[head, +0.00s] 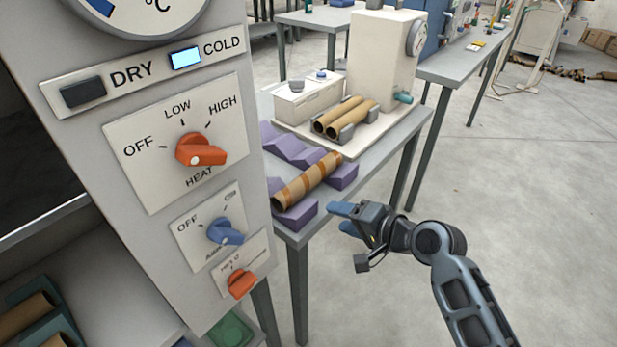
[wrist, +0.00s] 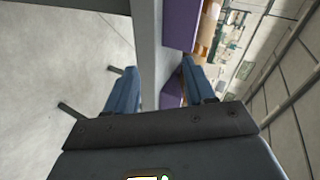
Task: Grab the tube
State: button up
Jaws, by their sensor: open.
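A brown tube with orange spiral bands (head: 308,180) lies across purple notched cradles (head: 297,215) at the near end of a grey table. My gripper (head: 338,217) is open and empty, just right of the table's near corner and apart from the tube. In the wrist view, my gripper's two blue fingers (wrist: 160,80) stand apart with the table edge between them. A purple cradle (wrist: 180,22) and part of the banded tube (wrist: 207,28) show beyond the right finger.
Two plain brown tubes (head: 343,115) rest on a cream machine (head: 383,55) further back on the table. A grey control panel (head: 150,130) with knobs fills the left. More tubes (head: 28,318) lie on a shelf at lower left. The floor on the right is clear.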

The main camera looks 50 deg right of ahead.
jog(key=m+y, duration=0.1)
jog(key=m, duration=0.1)
send_near(317, 179)
jog(key=x, duration=0.3)
jog(key=shift+w+d+f+t, duration=0.2)
jog(key=shift+w+f+t, duration=0.15)
jog(key=shift+w+t, duration=0.1)
jog(key=shift+p+x, duration=0.4)
jog(key=shift+x, duration=2.65)
jog(key=shift+a+f, duration=0.1)
jog(key=shift+f, duration=0.05)
jog(key=shift+c, duration=0.4)
jog(key=shift+s, duration=0.1)
jog(key=c, duration=0.6)
jog(key=shift+c, duration=0.2)
